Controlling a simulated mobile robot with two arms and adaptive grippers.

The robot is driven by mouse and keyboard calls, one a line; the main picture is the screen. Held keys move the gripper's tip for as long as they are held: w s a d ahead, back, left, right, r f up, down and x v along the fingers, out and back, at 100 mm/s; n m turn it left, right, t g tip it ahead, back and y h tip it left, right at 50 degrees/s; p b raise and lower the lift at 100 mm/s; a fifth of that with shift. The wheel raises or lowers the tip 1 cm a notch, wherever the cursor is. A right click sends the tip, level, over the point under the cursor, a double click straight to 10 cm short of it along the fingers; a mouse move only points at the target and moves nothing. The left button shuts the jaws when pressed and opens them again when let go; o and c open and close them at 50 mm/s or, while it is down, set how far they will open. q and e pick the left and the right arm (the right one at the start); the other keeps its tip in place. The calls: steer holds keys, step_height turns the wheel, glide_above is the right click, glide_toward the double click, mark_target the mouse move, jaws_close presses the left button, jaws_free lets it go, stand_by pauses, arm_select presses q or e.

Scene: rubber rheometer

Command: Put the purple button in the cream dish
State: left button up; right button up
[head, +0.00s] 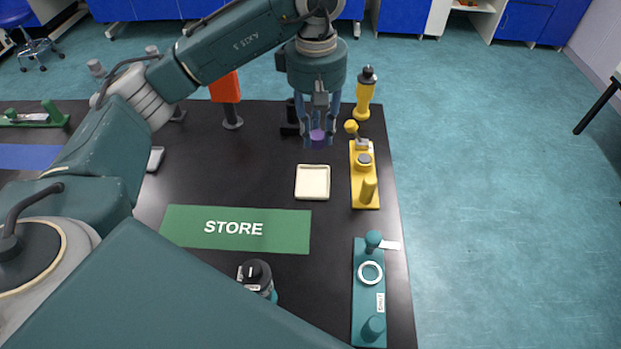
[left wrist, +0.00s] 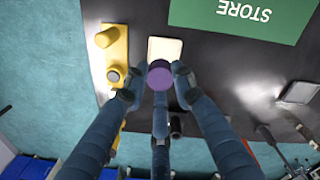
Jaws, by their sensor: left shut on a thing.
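My left gripper (head: 318,140) is shut on the purple button (head: 317,137) and holds it above the black table, behind the cream dish in the head view. In the left wrist view the purple button (left wrist: 159,75) sits between the fingertips and overlaps the lower edge of the cream dish (left wrist: 165,48). The cream dish (head: 312,183) is a small, square, shallow dish. No contents show in it. My right gripper is not in view.
A yellow fixture (head: 364,185) stands right of the dish, with a yellow bottle (head: 365,95) behind it. A green STORE mat (head: 190,228) lies at front left. A teal fixture (head: 368,300) and a dark-capped container (head: 256,275) are nearer. An orange block (head: 226,88) stands behind.

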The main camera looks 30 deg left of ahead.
arm_select(q)
steer(key=shift+w+a+r+n, duration=0.1)
steer(key=shift+w+a+n, duration=0.5)
steer(key=shift+n, duration=0.5)
steer(key=n, duration=0.1)
steer(key=n+p, duration=0.1)
steer(key=p, duration=0.3)
glide_above(312, 190)
step_height(312, 190, down, 15)
steer(key=shift+f, duration=0.2)
step_height(312, 190, down, 4)
steer(key=shift+s+d+r+p, duration=0.1)
steer(key=shift+s+p, duration=0.05)
steer(key=shift+p, duration=0.3)
steer(key=shift+f, duration=0.3)
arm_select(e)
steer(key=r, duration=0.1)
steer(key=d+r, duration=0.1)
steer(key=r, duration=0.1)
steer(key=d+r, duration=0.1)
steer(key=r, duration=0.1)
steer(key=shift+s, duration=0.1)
arm_select(q)
steer(key=shift+f, duration=0.1)
